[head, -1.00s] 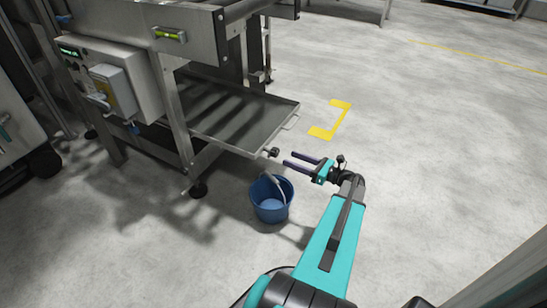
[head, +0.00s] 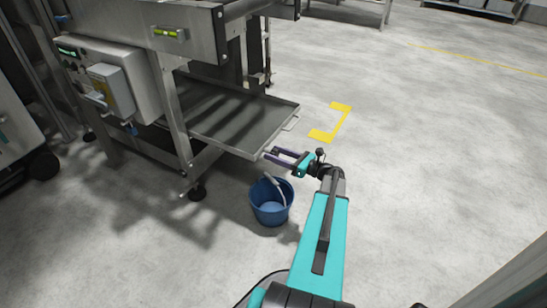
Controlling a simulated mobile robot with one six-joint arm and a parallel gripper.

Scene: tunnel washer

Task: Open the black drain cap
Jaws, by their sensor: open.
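The black drain cap (head: 274,152) is on the front corner of the grey metal drip tray (head: 240,143), above the blue bucket. It is small and mostly lost among the dark fingers of my gripper. My gripper (head: 270,155) is open, with its fingertips at the cap and seemingly one on either side of it. Whether the fingers touch the cap cannot be told from this view.
The machine's steel leg (head: 178,125) and control box (head: 112,90) are to the left. The floor on the right is clear, with a yellow marking (head: 341,122).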

